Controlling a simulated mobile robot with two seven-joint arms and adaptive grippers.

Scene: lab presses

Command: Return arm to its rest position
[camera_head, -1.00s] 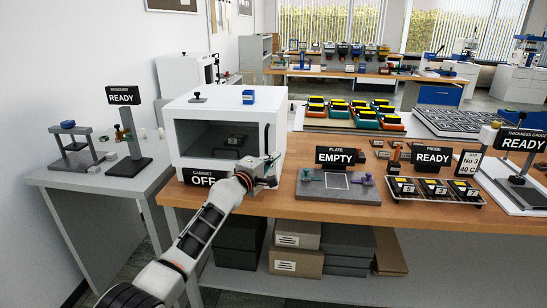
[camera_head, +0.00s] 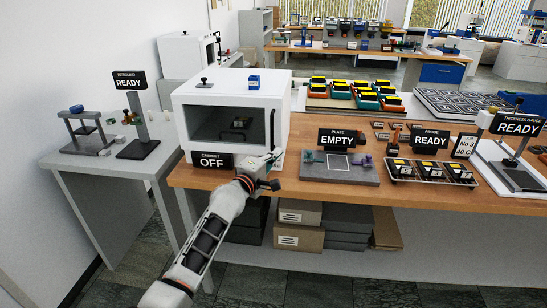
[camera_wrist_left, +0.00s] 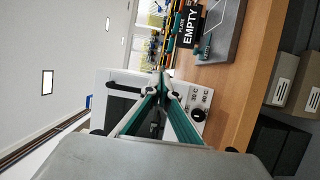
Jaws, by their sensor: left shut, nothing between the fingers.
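My left arm comes in from the lower left in the head view. Its gripper (camera_head: 272,160) is in front of the white cabinet (camera_head: 281,116), near its lower right front corner and above the table's front edge. In the left wrist view the gripper's fingers (camera_wrist_left: 162,84) meet at the tips, shut with nothing between them. The cabinet (camera_wrist_left: 101,87) with its dial (camera_wrist_left: 198,114) shows behind the fingers. The cabinet sign (camera_head: 212,161) reads OFF. A dark item (camera_head: 240,122) sits inside the cabinet. My right gripper is not in view.
The wooden table (camera_head: 300,189) holds a plate station (camera_head: 340,173) marked EMPTY, a probe rack (camera_head: 432,180) and a thickness gauge (camera_head: 515,178). A side table (camera_head: 115,165) with a rebound stand (camera_head: 138,148) is at left. The floor in front is clear.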

